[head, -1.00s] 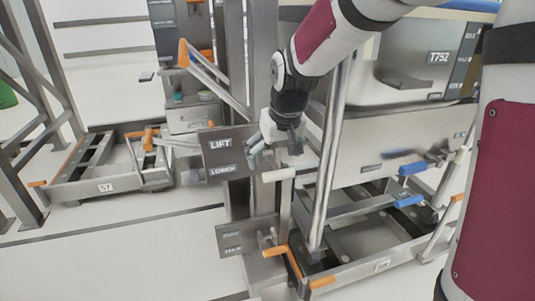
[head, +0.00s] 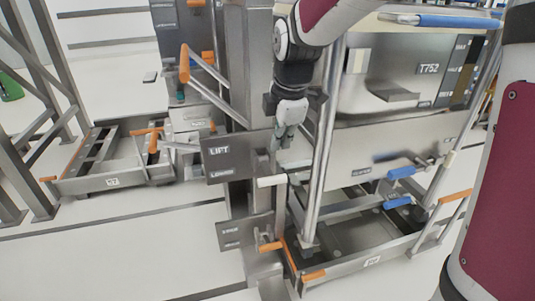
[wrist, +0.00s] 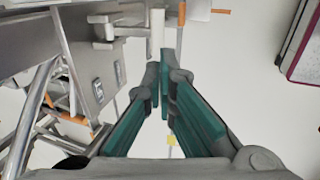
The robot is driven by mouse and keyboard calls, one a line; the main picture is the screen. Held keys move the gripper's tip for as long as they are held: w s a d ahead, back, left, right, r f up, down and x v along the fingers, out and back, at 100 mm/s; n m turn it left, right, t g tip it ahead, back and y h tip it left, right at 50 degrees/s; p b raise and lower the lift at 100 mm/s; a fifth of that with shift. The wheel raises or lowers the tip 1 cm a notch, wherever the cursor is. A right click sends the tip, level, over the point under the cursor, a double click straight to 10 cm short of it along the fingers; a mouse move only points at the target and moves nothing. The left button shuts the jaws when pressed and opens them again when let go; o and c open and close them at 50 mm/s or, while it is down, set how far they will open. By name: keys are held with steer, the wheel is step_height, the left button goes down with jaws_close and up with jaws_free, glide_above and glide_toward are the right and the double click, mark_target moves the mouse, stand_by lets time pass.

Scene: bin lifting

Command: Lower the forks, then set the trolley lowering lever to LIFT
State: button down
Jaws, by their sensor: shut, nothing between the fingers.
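The dark LIFT/LOWER sign plate (head: 229,157) stands left of my gripper in the head view. A lever with a white handle (head: 272,181) lies beside it, level with the LOWER word. A white handle also shows just beyond my fingertips in the wrist view (wrist: 157,36). My gripper (head: 284,143) points down above the white handle, its fingers together and empty. In the wrist view its teal-padded fingers (wrist: 164,68) converge; contact with the handle cannot be told. I cannot clearly pick out the forks.
The bin marked T752 (head: 402,75) stands behind and right of my gripper. A steel post (head: 322,150) is close on its right. A second sign plate (head: 244,232) and orange handles (head: 313,275) sit below. Open floor (head: 120,245) lies at the left.

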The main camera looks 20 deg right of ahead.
steer(key=b+x, duration=0.5)
steer(key=x, duration=0.8)
steer(key=shift+w+f, duration=0.15)
steer(key=shift+f, duration=0.25)
steer(key=f+b, duration=0.1)
steer(key=f, duration=0.2)
steer(key=f+b, duration=0.1)
steer(key=f, duration=0.1)
steer(key=shift+s+f, duration=0.2)
steer(key=shift+f, duration=0.2)
steer(key=shift+r, duration=0.1)
glide_toward(273, 180)
steer(key=shift+s+f, duration=0.25)
steer(key=shift+s, duration=0.25)
steer(key=shift+s+f, duration=0.25)
steer(key=shift+s, duration=0.25)
